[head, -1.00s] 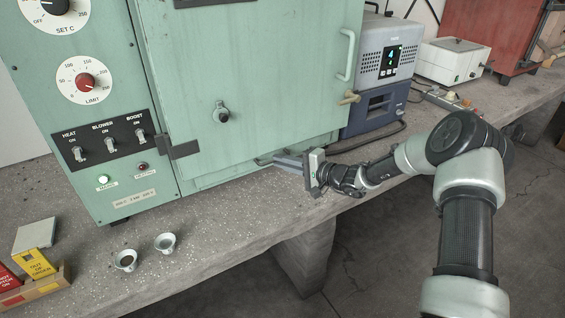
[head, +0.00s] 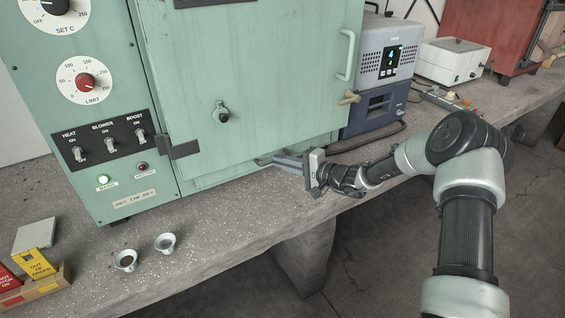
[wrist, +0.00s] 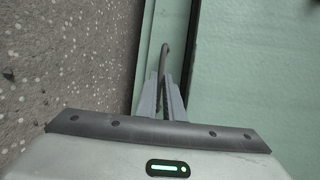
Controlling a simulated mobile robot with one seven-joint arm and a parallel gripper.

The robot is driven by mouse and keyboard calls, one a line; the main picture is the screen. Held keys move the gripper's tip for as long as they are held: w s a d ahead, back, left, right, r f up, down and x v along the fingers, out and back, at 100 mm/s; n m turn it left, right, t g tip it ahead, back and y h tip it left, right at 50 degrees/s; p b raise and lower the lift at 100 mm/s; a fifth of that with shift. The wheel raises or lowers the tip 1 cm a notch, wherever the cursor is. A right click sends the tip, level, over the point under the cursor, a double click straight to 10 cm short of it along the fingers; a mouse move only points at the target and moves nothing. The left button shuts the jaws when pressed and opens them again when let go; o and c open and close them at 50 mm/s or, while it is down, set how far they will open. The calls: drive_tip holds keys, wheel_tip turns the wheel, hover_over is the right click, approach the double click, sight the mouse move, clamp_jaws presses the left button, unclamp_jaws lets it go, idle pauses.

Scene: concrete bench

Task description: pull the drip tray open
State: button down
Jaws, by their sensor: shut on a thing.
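The drip tray (head: 215,174) is the low green front strip under the door of the green oven cabinet. In the wrist view its front (wrist: 147,60) is a narrow green band beside the larger door panel. A thin bar handle (wrist: 165,52) stands out from it. My gripper (head: 276,160) is at the right part of the tray front, just above the bench. Its fingers (wrist: 164,98) are shut on the handle in the wrist view. In the head view the fingers hide most of the handle. I cannot tell whether the tray stands out from the cabinet.
The speckled concrete bench (head: 215,235) is clear in front of the tray. Two small metal cups (head: 165,243) stand at the front left, near a box of signs (head: 40,285). A grey and blue device (head: 378,80) stands right of the cabinet.

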idle(0.6)
drive_tip(key=s+d, duration=1)
drive_tip(key=s, duration=0.5)
drive_tip(key=shift+s+d, duration=0.35)
drive_tip(key=shift+s, duration=0.05)
drive_tip(key=c, duration=1.9)
unclamp_jaws()
drive_tip(key=p+v, duration=0.2)
drive_tip(key=v, duration=1.5)
drive_tip(key=shift+d, duration=0.15)
drive_tip(key=shift+s+r, duration=0.1)
